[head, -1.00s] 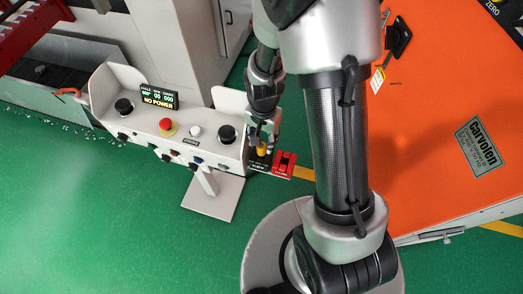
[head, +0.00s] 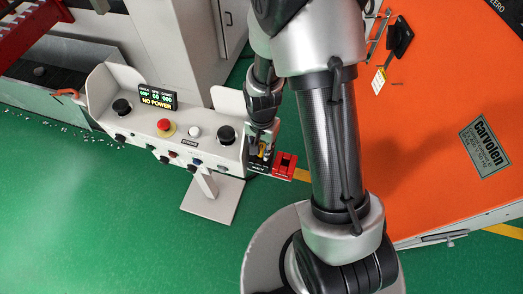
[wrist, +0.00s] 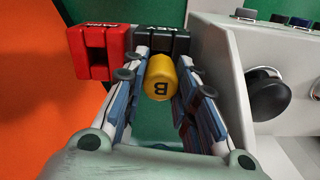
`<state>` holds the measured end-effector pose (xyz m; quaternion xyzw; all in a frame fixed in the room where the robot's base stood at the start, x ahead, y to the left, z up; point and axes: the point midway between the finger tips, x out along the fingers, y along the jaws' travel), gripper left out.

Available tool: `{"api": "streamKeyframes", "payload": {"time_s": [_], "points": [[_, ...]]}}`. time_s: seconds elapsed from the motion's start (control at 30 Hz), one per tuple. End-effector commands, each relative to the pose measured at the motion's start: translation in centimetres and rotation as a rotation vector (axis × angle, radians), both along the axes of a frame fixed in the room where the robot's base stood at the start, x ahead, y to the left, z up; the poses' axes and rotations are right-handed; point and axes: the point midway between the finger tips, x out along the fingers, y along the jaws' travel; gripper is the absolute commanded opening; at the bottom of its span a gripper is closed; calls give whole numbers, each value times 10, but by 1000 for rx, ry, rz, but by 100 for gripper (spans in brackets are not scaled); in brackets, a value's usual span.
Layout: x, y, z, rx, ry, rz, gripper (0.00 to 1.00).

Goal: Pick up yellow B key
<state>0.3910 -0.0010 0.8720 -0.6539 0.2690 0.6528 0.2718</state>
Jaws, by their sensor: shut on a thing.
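The yellow B key (wrist: 160,80) sits between the two fingers of my gripper (wrist: 162,90) in the wrist view, its round end marked with a black B. My gripper is shut on it, with a finger against each side. Behind the key is a black holder block (wrist: 162,42) with lettering, and the key still appears to be at this block. In the head view the gripper (head: 262,152) is at the right end of the grey control console, and only a bit of the yellow key (head: 264,154) shows beside the fingers.
A red block (wrist: 96,52) stands left of the black holder. The console (head: 170,130) has black knobs, a red emergency button (head: 166,128) and a display reading NO POWER (head: 157,99). A large orange cabinet (head: 430,130) stands to the right.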

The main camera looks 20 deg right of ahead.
Motion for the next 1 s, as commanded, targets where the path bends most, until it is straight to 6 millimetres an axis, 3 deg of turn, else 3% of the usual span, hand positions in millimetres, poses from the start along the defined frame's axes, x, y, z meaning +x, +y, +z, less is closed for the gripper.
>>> {"api": "streamKeyframes", "payload": {"time_s": [0.33,0.53,0.77,1.0], "points": [[0,0,2,0,-1,0,2],[1,0,17,0,-1,0,2],[1,0,61,-1,-5,0,2],[2,0,119,-1,-6,0,2]]}}
